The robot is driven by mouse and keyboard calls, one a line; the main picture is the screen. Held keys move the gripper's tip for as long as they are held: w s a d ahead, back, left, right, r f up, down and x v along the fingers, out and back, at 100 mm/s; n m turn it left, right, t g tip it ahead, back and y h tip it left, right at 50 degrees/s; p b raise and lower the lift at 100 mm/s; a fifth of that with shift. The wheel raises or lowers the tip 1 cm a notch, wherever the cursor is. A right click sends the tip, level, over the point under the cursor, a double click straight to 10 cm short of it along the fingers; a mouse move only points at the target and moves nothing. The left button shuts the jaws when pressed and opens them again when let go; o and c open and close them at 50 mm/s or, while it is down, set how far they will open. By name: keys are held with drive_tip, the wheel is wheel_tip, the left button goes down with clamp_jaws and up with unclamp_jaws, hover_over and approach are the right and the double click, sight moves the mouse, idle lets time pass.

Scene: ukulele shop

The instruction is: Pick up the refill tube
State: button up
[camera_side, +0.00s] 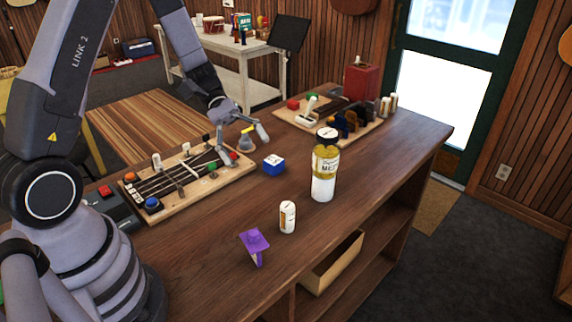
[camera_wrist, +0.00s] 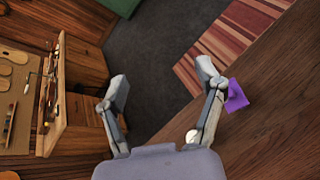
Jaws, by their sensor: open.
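A tall white cylinder (camera_side: 322,188) with a gold band and a dark cap stands upright on the wooden counter. A short white tube (camera_side: 287,217) with a small dark marking stands upright nearer the front. I cannot tell for sure which is the refill tube. My gripper (camera_side: 243,147) is open and empty, left of and behind both, above the right end of the fretboard-like board. In the wrist view my gripper (camera_wrist: 162,80) has its fingers spread with nothing between them. A white round thing (camera_wrist: 192,136) shows partly behind the right finger there.
A purple stand (camera_side: 254,241) is left of the short tube; it also shows in the wrist view (camera_wrist: 237,96). A blue cube (camera_side: 273,165) lies near the gripper. The fretboard-like board (camera_side: 236,174) has several coloured knobs. Another board (camera_side: 295,119) lies farther back.

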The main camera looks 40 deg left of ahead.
drive_tip(key=w+a+f+n+t+h, duration=0.2)
drive_tip(key=w+f+n+t+h, duration=0.25)
drive_tip(key=f+n, duration=0.4)
drive_tip(key=n+t+y, duration=0.3)
drive_tip(key=n+t, duration=0.4)
drive_tip(key=t, duration=0.1)
approach(287, 214)
drive_tip(key=w, duration=0.1)
drive_tip(key=f, duration=0.1)
drive_tip(key=w, duration=0.1)
drive_tip(key=shift+w+d+f, duration=0.3)
drive_tip(key=shift+w+d, duration=0.05)
drive_tip(key=shift+w+d+f, duration=0.1)
drive_tip(key=shift+d+f, duration=0.05)
drive_tip(key=shift+f, duration=0.05)
drive_tip(key=x, duration=0.7)
drive_tip(key=c, duration=1.2)
